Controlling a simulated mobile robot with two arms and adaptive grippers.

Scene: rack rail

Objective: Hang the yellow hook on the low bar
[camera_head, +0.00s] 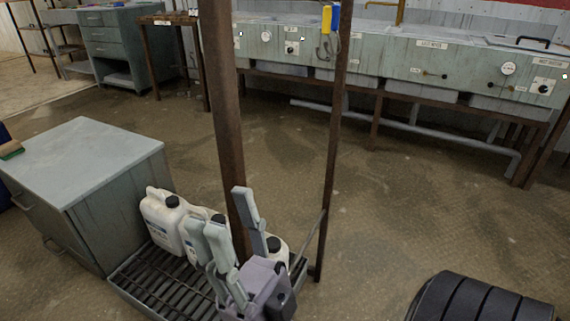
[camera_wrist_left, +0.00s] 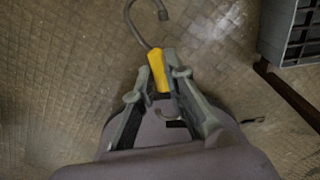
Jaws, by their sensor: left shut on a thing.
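The yellow hook shows in the left wrist view, with a yellow grip (camera_wrist_left: 158,72) and a curved grey metal hook end above it. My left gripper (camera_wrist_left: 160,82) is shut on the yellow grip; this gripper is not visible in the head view. My right gripper (camera_head: 226,210) is low in the head view, its two grey fingers apart and empty, in front of the rusty front post. A thin bar (camera_head: 308,238) runs low between the two posts; I cannot tell whether it is the low bar. No hook hangs on it.
A rusty front post (camera_head: 228,110) and a thinner post (camera_head: 334,130) stand mid-view. White jugs (camera_head: 164,218) stand on a slatted tray (camera_head: 150,290) beside a grey cabinet (camera_head: 85,155). A yellow tool (camera_head: 326,18) and blue tool (camera_head: 335,20) hang high.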

